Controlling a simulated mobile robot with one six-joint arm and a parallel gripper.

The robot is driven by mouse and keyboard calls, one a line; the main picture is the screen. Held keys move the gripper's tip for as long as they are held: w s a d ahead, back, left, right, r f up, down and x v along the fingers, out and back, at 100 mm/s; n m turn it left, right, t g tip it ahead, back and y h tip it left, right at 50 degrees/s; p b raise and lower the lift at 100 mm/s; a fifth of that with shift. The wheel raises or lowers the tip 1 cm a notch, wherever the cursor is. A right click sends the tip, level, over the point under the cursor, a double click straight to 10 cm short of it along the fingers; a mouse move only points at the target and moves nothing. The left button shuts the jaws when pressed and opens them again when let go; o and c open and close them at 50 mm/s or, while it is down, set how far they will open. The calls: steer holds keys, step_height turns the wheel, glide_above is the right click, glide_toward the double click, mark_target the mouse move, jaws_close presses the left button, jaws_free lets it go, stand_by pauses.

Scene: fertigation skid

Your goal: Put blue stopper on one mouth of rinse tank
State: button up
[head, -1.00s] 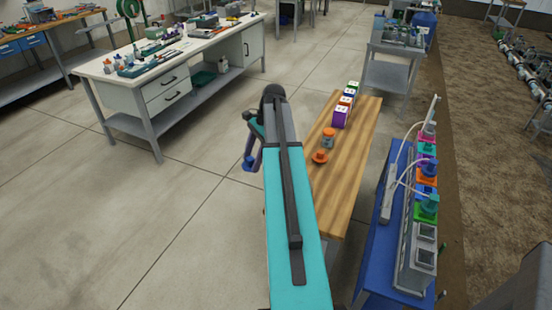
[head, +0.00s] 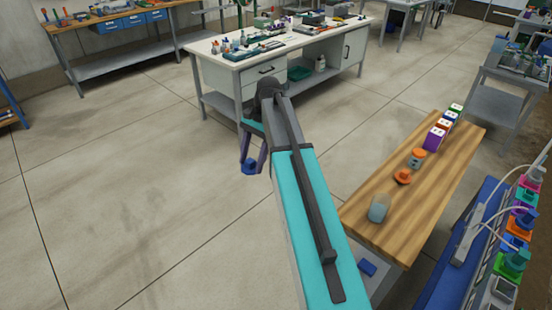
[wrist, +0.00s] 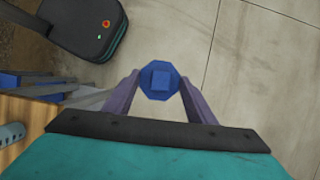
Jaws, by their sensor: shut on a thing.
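My gripper (head: 253,163) has purple fingers and is shut on the blue stopper (head: 249,168), holding it in the air over the bare floor, left of the wooden table. In the wrist view the stopper (wrist: 159,81) is an octagonal blue piece with a square top, gripped between the fingertips. A long rack of coloured, partly stoppered fittings stands at the right edge. At its near end is a grey square mouth (head: 504,290), cut by the frame; it may belong to the rinse tank, but I cannot tell. My gripper is well apart from it.
The wooden table (head: 455,165) carries a glass jar (head: 379,208), an orange stopper (head: 402,176), an orange-topped jar (head: 417,158) and several coloured boxes. A blue bench (head: 455,275) lies right of it. A white workbench (head: 225,60) stands behind. The floor at left is clear.

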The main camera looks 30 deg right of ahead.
steer(key=a+r+n+g, duration=0.1)
steer(key=a+n, duration=0.2)
steer(key=a, duration=0.9)
steer(key=shift+w+r+n+h, duration=0.3)
